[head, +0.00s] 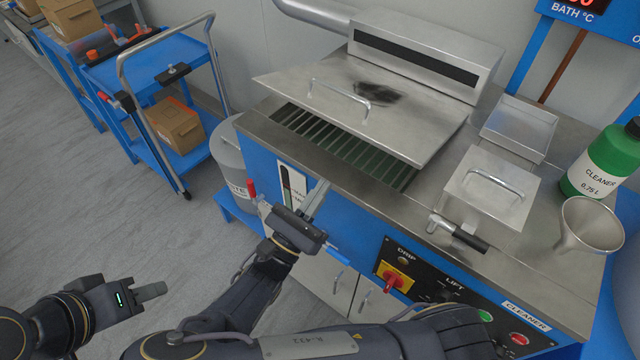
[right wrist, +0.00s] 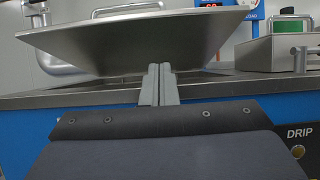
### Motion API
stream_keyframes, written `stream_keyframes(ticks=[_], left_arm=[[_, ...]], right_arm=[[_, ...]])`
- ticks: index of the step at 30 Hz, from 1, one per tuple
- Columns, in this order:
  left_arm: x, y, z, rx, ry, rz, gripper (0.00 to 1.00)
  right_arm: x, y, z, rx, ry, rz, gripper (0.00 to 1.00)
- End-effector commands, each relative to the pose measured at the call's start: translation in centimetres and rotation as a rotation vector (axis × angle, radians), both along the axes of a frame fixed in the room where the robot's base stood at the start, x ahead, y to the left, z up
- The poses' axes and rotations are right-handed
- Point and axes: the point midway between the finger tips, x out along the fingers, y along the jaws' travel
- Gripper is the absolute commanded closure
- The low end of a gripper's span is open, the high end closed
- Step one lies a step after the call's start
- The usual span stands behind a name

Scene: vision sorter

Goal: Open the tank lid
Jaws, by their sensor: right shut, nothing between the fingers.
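The tank lid (head: 370,100) is a wide steel plate with a bar handle (head: 338,96) and a dark smudge on top. It is tilted partly open, its front edge raised above the tank opening, where green slats (head: 345,150) show. In the right wrist view the lid (right wrist: 150,42) spans the upper part. My right gripper (head: 320,190) is shut and empty in front of the tank's front edge; in its wrist view the fingertips (right wrist: 161,68) overlap the lid's lower part. I cannot tell whether they touch. My left gripper (head: 150,291) is low at the left, away from the tank.
A smaller lidded box (head: 490,190) with a black-gripped lever (head: 462,234), a steel tray (head: 518,128), a funnel (head: 590,225) and a green cleaner bottle (head: 608,160) stand to the right. A blue cart (head: 150,65) stands at the left.

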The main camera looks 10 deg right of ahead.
Motion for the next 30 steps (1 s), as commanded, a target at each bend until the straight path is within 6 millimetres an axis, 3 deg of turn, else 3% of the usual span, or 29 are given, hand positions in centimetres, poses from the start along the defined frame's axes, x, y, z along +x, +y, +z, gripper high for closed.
stream_keyframes(ticks=[9,16,30], left_arm=[[0.0,0.0,1.6,0.0,0.0,0.0,0.64],[0.0,0.0,2.5,0.0,0.0,0.0,0.64],[0.0,0.0,2.6,0.0,0.0,0.0,0.64]], right_arm=[[3.7,-5.0,3.4,-0.002,0.0,-0.006,1.0],[4.2,-5.5,6.4,0.001,-0.001,-0.001,1.0],[4.4,-5.7,7.0,0.0,0.0,-0.001,1.0]])
